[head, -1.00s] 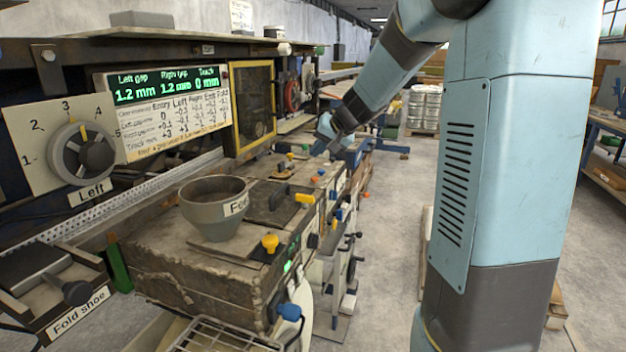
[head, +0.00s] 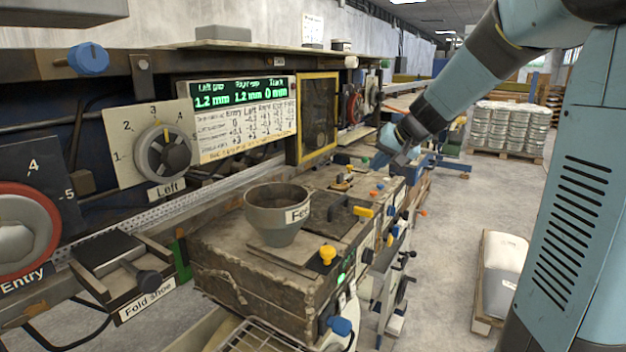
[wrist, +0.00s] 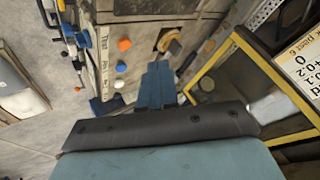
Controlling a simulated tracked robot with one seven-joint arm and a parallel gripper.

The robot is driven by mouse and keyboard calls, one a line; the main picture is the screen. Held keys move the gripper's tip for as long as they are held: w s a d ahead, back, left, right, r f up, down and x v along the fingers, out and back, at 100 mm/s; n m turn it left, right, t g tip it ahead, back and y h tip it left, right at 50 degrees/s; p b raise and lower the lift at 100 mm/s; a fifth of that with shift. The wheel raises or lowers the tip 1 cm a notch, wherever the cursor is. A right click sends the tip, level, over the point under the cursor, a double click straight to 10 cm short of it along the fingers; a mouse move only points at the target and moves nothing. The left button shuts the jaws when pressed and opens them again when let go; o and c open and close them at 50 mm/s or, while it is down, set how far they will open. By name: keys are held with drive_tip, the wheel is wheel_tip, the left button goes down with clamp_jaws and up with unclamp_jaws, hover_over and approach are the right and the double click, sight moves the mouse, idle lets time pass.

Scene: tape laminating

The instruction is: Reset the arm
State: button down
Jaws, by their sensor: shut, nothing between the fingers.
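My arm reaches in from the right in the head view, and my gripper (head: 383,158) is at its far end, beyond the feed hopper. In the wrist view the gripper (wrist: 158,68) shows as blue fingers close together, with nothing visible between them. It hangs near the yellow-framed window (wrist: 215,75) and the machine's knobs. I cannot tell its exact height above the worn machine top.
The grey hopper (head: 277,214) stands on the machine. Left are the dial marked Left (head: 163,155), the red-rimmed Entry dial (head: 22,232) and the fold shoe (head: 118,270). The yellow frame (head: 318,118) stands behind.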

drive_tip(key=s+f+n+g+h, duration=0.1)
drive_tip(key=s+h, duration=0.3)
drive_tip(key=s, duration=2.7)
drive_tip(key=shift+s+d+n+g, duration=0.3)
drive_tip(key=shift+n+g, duration=0.1)
drive_tip(key=shift+n, duration=0.3)
drive_tip(key=c, duration=1.9)
unclamp_jaws()
